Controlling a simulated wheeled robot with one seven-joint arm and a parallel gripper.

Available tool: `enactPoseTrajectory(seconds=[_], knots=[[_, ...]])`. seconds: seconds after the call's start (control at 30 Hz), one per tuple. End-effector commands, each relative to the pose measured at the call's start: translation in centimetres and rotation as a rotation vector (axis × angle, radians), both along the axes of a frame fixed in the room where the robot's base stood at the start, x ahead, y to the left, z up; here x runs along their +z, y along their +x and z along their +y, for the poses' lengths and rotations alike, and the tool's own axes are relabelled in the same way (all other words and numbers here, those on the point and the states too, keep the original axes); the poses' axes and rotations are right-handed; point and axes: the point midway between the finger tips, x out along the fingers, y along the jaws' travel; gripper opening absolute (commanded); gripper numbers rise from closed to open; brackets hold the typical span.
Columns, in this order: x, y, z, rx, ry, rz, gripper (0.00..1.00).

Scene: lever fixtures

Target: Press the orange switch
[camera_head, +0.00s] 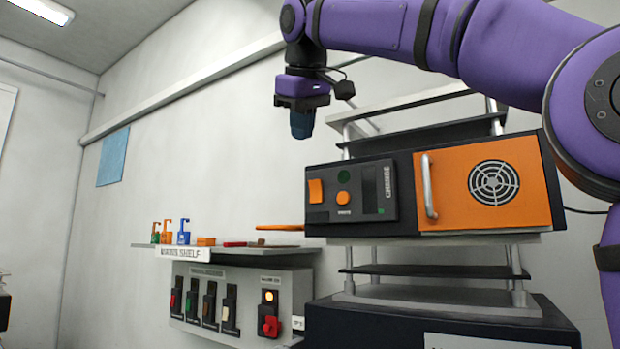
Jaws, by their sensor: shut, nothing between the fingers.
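An orange rocker switch (315,190) sits on the dark control panel at the left of an oven-like machine (490,190) with an orange door. A round orange button or knob (343,198) is to its right, below a dark green round one (343,176). My gripper (301,125) points down with its dark blue fingers together. In the picture it is above the orange switch, with a visible gap; its depth relative to the panel is hard to tell. Nothing shows between the fingers.
A shelf (215,252) at left holds padlocks and small tools. Below it, a grey wall box (235,302) carries several lever switches and a red knob (270,326) under a lit lamp. The door handle (429,187) sticks out.

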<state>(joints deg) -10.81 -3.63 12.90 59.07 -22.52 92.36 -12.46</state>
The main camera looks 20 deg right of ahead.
Motion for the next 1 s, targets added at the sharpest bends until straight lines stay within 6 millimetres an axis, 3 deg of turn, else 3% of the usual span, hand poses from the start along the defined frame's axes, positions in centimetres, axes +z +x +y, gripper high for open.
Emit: enactPoseTrajectory(seconds=[0.37,0.9,1.0], knots=[[-0.6,0.5,-0.1,0.000,-0.001,-0.001,0.00],[-7.9,6.1,-1.7,-0.002,0.000,0.002,0.00],[-7.7,7.0,-2.9,-0.003,0.001,-0.001,0.00]])
